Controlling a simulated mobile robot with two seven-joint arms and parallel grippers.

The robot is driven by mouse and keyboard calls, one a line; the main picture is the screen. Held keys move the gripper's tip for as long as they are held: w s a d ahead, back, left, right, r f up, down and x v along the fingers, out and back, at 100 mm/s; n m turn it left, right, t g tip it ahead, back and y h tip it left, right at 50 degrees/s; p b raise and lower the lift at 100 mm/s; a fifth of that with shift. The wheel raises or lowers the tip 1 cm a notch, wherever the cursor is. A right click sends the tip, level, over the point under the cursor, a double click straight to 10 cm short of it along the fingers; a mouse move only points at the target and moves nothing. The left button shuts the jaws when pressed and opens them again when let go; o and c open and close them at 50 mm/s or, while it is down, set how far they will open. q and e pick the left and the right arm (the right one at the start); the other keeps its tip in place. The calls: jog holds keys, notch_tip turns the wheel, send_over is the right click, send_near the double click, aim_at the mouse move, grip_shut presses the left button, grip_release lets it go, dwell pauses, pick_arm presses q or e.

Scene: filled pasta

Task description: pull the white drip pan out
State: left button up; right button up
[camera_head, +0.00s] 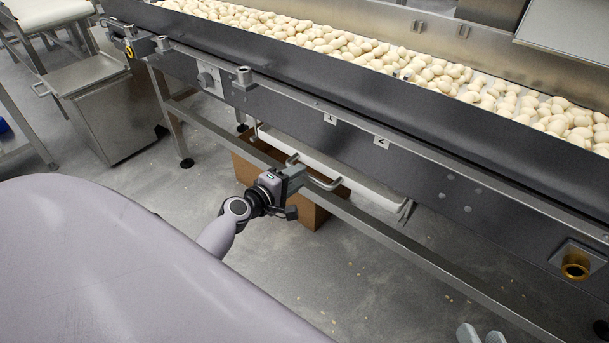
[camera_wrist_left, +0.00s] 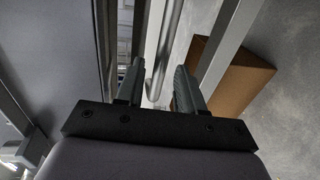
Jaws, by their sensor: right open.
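The white drip pan (camera_head: 372,190) shows as a long pale strip under the conveyor, behind the lower frame rail. A bent steel bar handle (camera_head: 328,185) sticks out at its front. My left gripper (camera_head: 297,176) is at this handle and hides part of it. In the left wrist view the handle (camera_wrist_left: 156,80) lies between the two fingers (camera_wrist_left: 158,88), which stand apart with gaps beside the bar. My right gripper (camera_head: 481,335) shows only its two grey fingertips at the bottom edge, apart and empty, away from the pan.
The conveyor (camera_head: 330,100) carries many pieces of filled pasta (camera_head: 400,65). A steel frame rail (camera_head: 385,226) runs low in front of the pan. A brown cardboard box (camera_head: 308,213) stands on the floor behind my left gripper. The floor in front is mostly clear.

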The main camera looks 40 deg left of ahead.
pick_arm(q)
jog(key=shift+b+x, duration=0.35)
jog(key=shift+x, duration=1.25)
pick_arm(e)
jog(key=shift+d, duration=0.35)
pick_arm(q)
grip_shut()
jog(key=shift+s, duration=0.1)
pick_arm(e)
jog(key=shift+a, duration=0.1)
